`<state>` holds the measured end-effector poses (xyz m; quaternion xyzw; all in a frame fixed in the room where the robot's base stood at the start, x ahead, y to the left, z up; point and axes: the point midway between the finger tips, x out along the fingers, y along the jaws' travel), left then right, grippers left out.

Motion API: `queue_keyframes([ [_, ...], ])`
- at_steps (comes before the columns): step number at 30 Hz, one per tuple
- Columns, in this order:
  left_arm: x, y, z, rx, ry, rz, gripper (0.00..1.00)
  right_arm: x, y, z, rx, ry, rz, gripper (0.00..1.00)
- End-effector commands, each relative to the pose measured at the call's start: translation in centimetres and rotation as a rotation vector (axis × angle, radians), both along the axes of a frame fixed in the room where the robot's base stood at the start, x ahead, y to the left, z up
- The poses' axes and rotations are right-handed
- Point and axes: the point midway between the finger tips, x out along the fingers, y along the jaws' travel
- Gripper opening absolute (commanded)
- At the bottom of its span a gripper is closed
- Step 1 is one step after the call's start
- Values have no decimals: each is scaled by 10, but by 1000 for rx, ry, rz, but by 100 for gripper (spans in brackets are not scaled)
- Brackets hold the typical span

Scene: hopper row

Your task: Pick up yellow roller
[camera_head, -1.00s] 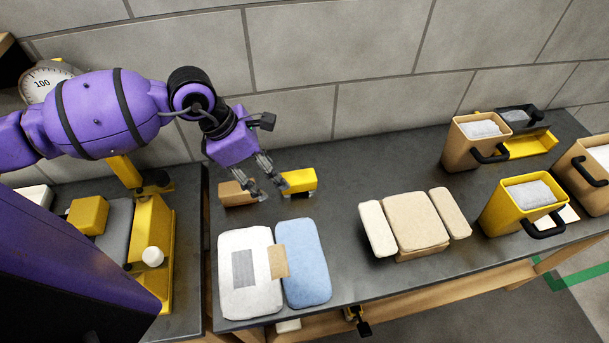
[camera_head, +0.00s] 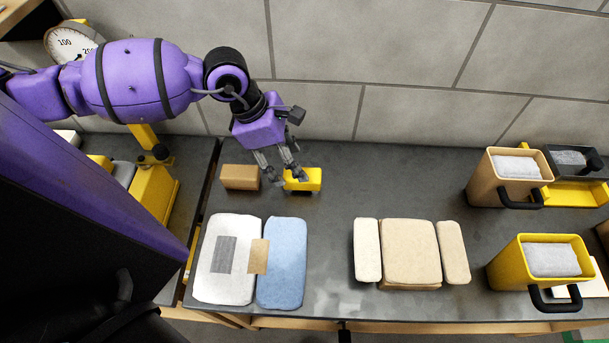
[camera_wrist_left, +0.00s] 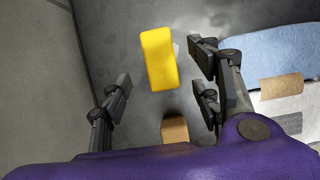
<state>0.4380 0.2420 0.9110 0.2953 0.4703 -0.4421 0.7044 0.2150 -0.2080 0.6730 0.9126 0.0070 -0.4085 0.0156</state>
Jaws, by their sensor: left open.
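The yellow roller (camera_head: 312,178) looks like a small box-shaped yellow block with a dark underside, on the dark bench near the wall. My left gripper (camera_head: 289,180) comes down over it from the back left, its fingers open, one overlapping the roller's left part in the head view. In the left wrist view the yellow roller (camera_wrist_left: 158,55) lies between and beyond the open fingers (camera_wrist_left: 160,78), with nothing gripped. Whether a finger touches it I cannot tell. My right gripper is not in view.
A tan block (camera_head: 240,177) sits just left of the roller; it also shows in the left wrist view (camera_wrist_left: 175,130). White (camera_head: 225,285) and blue (camera_head: 284,265) pads lie in front. Beige pads (camera_head: 409,250) and handled bins (camera_head: 540,280) stand right. The bench right of the roller is clear.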

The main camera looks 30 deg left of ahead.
Motion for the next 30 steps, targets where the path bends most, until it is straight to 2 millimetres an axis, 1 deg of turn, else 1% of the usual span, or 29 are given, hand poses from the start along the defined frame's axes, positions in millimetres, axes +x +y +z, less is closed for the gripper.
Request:
queue_keyframes([
  [1,1,-3,-6,-3,2,0,57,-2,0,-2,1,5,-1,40],
  [5,4,-9,-18,-3,1,0,57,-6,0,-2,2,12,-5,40],
  [9,10,-20,-35,-4,-2,0,57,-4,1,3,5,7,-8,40],
  [12,12,-23,-49,-2,0,1,57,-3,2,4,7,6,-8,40],
  [15,12,-25,-56,0,0,0,57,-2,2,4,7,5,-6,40],
  [30,12,-25,-59,1,0,0,57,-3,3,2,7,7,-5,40],
])
